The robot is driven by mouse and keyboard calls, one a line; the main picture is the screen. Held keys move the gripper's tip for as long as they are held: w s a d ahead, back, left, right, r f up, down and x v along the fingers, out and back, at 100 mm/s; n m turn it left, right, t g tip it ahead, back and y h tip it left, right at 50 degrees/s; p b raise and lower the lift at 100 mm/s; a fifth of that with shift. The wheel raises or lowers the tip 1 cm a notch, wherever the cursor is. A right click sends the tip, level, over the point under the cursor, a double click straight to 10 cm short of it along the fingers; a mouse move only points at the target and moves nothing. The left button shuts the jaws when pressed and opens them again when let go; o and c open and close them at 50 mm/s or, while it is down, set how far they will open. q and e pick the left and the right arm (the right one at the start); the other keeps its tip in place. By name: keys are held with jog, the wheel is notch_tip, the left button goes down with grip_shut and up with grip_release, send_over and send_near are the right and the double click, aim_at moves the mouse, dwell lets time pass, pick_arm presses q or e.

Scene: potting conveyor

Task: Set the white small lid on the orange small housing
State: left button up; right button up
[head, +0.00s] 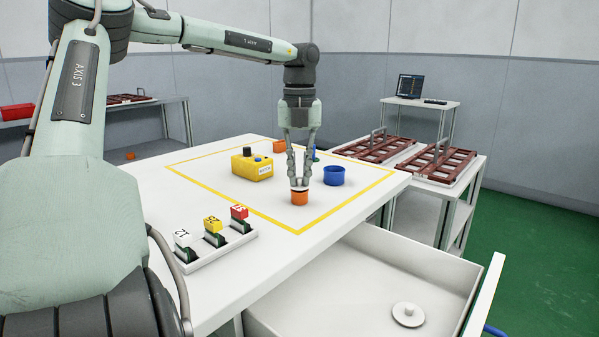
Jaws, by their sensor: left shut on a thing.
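My left gripper (299,184) points straight down over the table and is shut on the white small lid (299,189), of which only a thin pale part shows between and below the fingertips. The orange small housing (299,199) stands upright directly under it, inside the yellow outline. The lid appears to be at the housing's top; whether it is fully seated I cannot tell. My right gripper is not in view.
A blue cup (334,176) stands close right of the gripper. A yellow button box (251,167) is to the left, another orange piece (279,146) behind. A holder with coloured tags (216,248) sits front left. An open drawer (350,290) holds a white round lid (408,314).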

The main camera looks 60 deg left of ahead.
pick_arm(q)
jog(key=shift+f, duration=0.3)
jog(key=o, duration=0.8)
jog(key=shift+r, duration=0.1)
notch_tip(320, 180, up, 12)
dwell(0.8)
